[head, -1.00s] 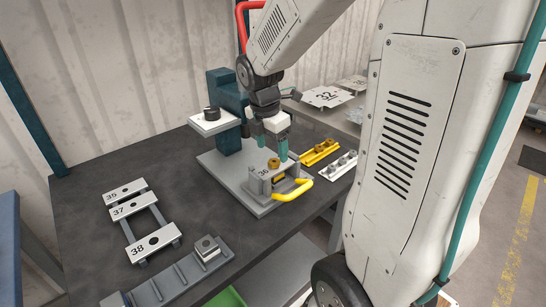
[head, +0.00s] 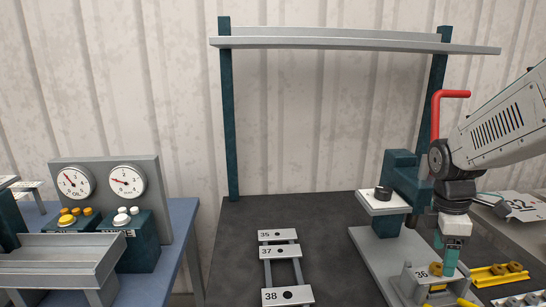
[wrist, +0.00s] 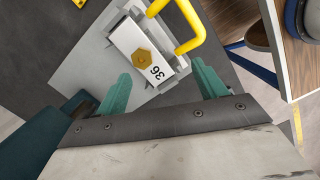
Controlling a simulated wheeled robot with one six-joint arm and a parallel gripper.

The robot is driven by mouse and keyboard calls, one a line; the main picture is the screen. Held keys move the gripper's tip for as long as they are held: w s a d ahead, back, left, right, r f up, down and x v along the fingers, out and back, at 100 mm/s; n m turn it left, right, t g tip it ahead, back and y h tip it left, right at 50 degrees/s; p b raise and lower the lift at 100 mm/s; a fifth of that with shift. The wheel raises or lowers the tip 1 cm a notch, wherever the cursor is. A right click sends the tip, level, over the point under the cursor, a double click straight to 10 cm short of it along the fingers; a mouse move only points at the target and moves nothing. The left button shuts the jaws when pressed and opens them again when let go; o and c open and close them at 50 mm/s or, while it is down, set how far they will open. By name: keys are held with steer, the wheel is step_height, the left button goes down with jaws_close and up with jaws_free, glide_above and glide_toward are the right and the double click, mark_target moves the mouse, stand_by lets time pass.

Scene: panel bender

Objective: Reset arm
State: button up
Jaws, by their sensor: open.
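My gripper (head: 452,257) is at the right of the head view, pointing down over the panel bender's grey base plate (head: 372,262). In the wrist view its two green fingers (wrist: 162,90) are spread apart with nothing between the tips. A block marked 36 (wrist: 140,50) with a brass hex piece (wrist: 142,58) on top lies just beyond the fingertips. The block also shows in the head view (head: 422,286), partly behind the gripper. A yellow handle (wrist: 187,25) curves beside the block. I cannot tell the exact height of the fingers above it.
Plates 35 (head: 279,235), 37 (head: 281,251) and 38 (head: 287,296) lie on a rack on the dark table. A teal post (head: 400,175) with a white platform (head: 384,201) stands left of my gripper. A gauge panel (head: 108,185) is on the left. A yellow tray (head: 497,276) lies at right.

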steer(key=s+a+r+m+t, duration=0.1)
steer(key=s+a+r+m, duration=0.2)
steer(key=s+a+m, duration=0.3)
steer(key=s+a+r+m+t+y, duration=0.1)
steer(key=s+a+r+m, duration=0.3)
steer(key=s, duration=0.7)
steer(key=a+m, duration=0.2)
steer(key=m, duration=0.1)
steer(key=shift+s, duration=0.25)
steer(key=shift+a+r, duration=0.1)
